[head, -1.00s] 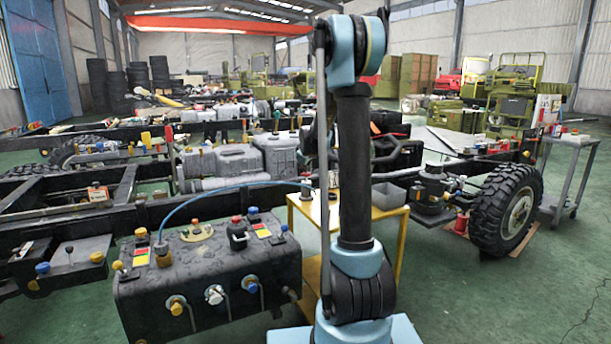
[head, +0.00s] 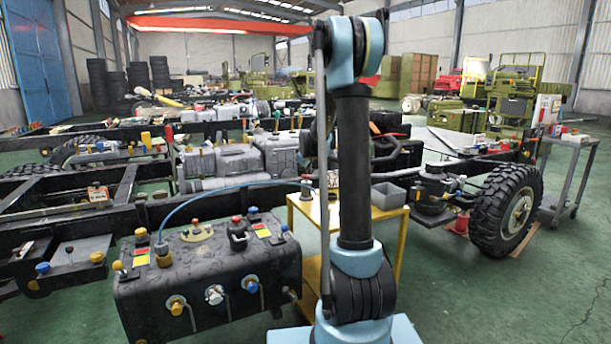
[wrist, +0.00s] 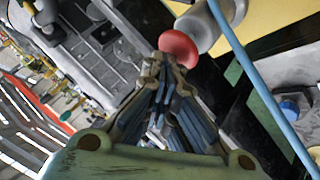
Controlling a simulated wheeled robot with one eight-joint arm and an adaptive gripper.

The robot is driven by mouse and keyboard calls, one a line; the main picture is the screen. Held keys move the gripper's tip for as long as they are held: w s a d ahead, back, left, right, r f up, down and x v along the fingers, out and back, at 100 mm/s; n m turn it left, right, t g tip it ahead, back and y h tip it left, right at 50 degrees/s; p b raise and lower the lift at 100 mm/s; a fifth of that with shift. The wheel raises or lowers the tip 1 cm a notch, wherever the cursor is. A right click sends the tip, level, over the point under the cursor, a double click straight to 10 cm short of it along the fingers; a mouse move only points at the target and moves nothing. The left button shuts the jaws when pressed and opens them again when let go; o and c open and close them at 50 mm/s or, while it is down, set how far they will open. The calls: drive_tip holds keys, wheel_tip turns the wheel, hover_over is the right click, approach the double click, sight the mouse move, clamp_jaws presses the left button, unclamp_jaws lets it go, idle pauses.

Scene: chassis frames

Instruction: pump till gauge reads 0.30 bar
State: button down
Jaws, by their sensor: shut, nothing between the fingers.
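In the wrist view, my gripper (wrist: 168,66) is shut and empty. Its fingertips are right at a round red knob (wrist: 178,47) on the end of a pale grey cylinder (wrist: 207,26), which looks like the pump. I cannot tell whether they touch. A blue hose (wrist: 250,66) passes to the right of the cylinder. In the head view the hose (head: 225,187) arches from the black tank (head: 210,285) to a small fitting (head: 306,190) on the yellow cart (head: 292,199). My arm covers part of the cart and hides my gripper there. I can make out no gauge reading.
The black tank carries several knobs and valves on its top and front. A grey bin (head: 388,195) sits on the cart, right of my arm. A large tyre (head: 507,210) and a grey trolley (head: 570,175) stand further right. Green floor (head: 520,295) is clear at front right.

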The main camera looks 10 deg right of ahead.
sight(304, 175)
drive_tip(key=shift+f, duration=0.15)
drive_tip(key=shift+r, duration=0.2)
idle(0.3)
drive_tip(key=shift+r, duration=1.4)
drive_tip(key=shift+r, duration=2.55)
